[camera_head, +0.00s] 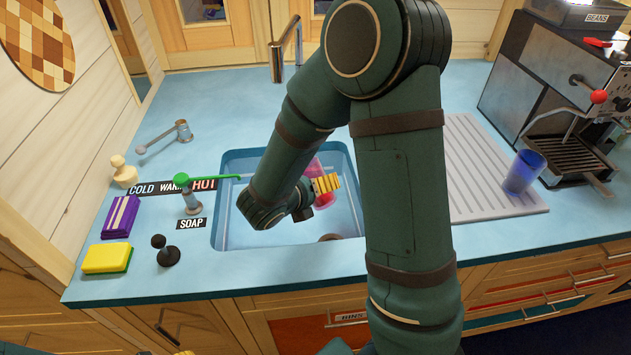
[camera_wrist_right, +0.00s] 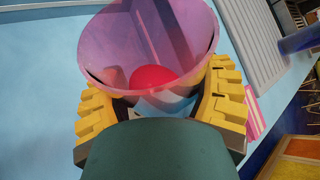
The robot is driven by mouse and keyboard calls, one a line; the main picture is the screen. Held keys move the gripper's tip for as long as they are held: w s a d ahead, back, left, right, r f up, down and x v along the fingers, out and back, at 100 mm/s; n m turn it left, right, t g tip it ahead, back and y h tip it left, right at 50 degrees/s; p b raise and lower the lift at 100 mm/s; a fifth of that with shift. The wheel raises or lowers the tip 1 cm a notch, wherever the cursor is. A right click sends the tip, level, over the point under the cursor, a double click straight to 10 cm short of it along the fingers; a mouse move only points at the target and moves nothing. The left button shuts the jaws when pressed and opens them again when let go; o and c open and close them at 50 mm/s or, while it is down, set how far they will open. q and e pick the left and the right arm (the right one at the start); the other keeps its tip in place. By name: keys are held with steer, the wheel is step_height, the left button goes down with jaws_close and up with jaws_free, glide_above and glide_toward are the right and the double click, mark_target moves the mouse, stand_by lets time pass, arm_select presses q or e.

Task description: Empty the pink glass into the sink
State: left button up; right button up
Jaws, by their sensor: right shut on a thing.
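The pink glass (camera_wrist_right: 110,45) is see-through and fills the top middle of the right wrist view. My right gripper (camera_wrist_right: 160,100) is shut on it, with a yellow ribbed finger on each side. A round red thing (camera_wrist_right: 153,77) shows within the glass's outline and seems to lie inside it. In the head view my right arm reaches over the sink (camera_head: 228,232), and the pink glass (camera_head: 315,165) is partly hidden behind the gripper (camera_head: 325,184). The glass's exact tilt is hard to tell. A yellow scrap at the bottom edge may be my left gripper (camera_head: 185,352).
A grey faucet (camera_head: 285,48) stands behind the sink. A blue glass (camera_head: 523,172) stands on the ribbed drainboard (camera_head: 470,165) near a coffee machine (camera_head: 560,95).

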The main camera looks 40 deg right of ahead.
steer(key=shift+s+r+n+p, duration=0.1)
steer(key=shift+n+p, duration=0.2)
steer(key=shift+p, duration=0.25)
steer(key=shift+s+n+g+p, duration=0.15)
steer(key=shift+n+g+p, duration=0.55)
steer(key=shift+p, duration=0.55)
steer(key=shift+n+g+h+p, duration=0.6)
steer(key=shift+n+g+p, duration=0.3)
steer(key=shift+g+p, duration=0.3)
steer(key=shift+n+p, duration=0.3)
steer(key=shift+p, duration=0.45)
steer(key=shift+w+f+n+g+h+p, duration=0.25)
steer(key=shift+n+g+h+p, duration=0.25)
steer(key=shift+p, duration=0.7)
arm_select(q)
step_height(320, 180, up, 10)
steer(key=w, duration=0.2)
steer(key=shift+a+t, duration=0.25)
steer(key=shift+t, duration=0.05)
steer(key=shift+r, duration=0.1)
